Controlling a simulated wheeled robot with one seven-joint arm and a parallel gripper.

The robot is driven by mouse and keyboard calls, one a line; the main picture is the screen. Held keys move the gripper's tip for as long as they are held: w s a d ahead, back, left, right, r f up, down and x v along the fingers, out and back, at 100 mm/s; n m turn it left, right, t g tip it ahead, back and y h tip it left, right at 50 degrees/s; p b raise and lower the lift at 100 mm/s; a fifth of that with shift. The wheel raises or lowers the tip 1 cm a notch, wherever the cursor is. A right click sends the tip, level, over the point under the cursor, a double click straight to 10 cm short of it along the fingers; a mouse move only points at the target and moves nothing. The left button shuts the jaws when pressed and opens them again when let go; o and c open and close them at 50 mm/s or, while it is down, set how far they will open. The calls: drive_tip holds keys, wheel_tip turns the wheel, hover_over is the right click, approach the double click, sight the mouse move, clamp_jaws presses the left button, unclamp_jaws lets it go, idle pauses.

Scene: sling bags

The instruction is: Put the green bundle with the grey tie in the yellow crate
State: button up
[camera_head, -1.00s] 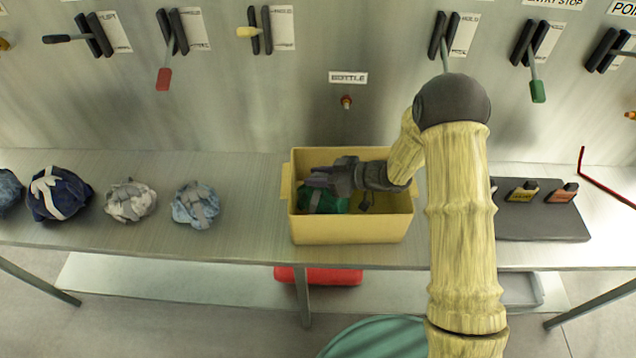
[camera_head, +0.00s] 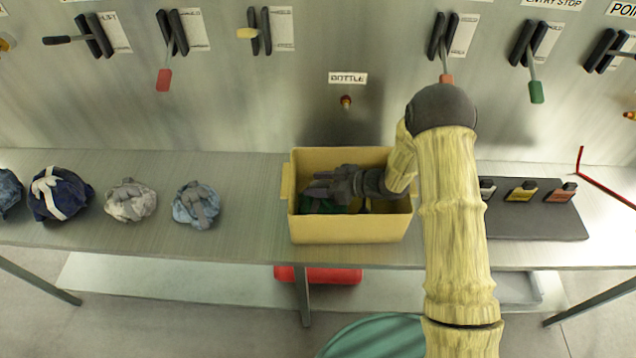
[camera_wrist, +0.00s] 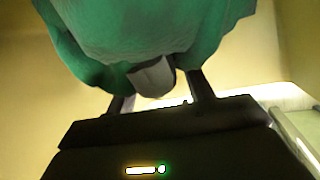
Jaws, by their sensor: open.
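The yellow crate (camera_head: 350,231) stands on the steel bench in the middle of the head view. The green bundle (camera_head: 345,208) is inside it, mostly hidden by my gripper and the crate's front wall. In the wrist view the green bundle (camera_wrist: 140,35) fills the top, with its grey tie (camera_wrist: 152,77) close to my fingers. My gripper (camera_head: 318,187) reaches into the crate from the right and is open, its fingers (camera_wrist: 158,95) at either side of the tie. I cannot tell whether they touch the cloth.
A blue-grey bundle (camera_head: 195,205), a whitish bundle (camera_head: 130,201) and a navy bundle (camera_head: 60,193) sit on the bench to the left. A dark board (camera_head: 540,222) with small labelled items lies to the right. Levers line the wall panel behind.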

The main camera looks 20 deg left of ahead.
drive_tip(key=b+v, duration=0.2)
drive_tip(key=v, duration=0.5)
drive_tip(key=shift+d, duration=0.1)
drive_tip(key=shift+r, duration=0.1)
